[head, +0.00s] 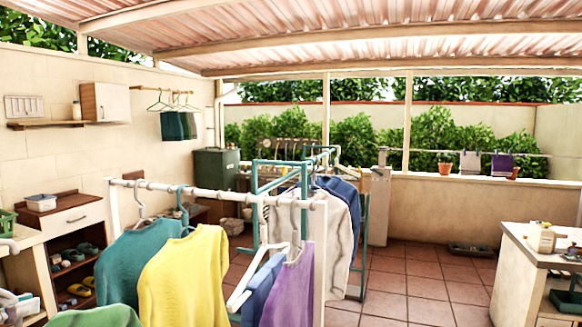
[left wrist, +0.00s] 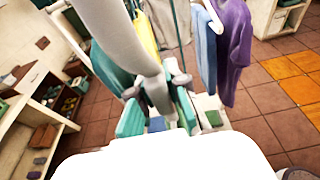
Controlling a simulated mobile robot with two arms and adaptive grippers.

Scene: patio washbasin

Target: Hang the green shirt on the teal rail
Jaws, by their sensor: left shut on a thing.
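The green shirt (head: 95,317) shows at the bottom left of the head view, with only its upper part in the picture. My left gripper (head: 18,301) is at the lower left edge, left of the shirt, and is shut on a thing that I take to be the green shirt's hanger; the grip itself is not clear. The teal rail (head: 280,162) belongs to a teal frame behind the white rail, with white and blue garments on it. The left wrist view is largely filled by white parts close to the camera. My right gripper is not in view.
A white rail (head: 215,192) stands in front, carrying a teal shirt (head: 135,262), a yellow shirt (head: 185,280), a blue garment (head: 262,290) and a purple garment (head: 290,288). Shelves (head: 75,250) stand at left, a counter (head: 520,265) at right.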

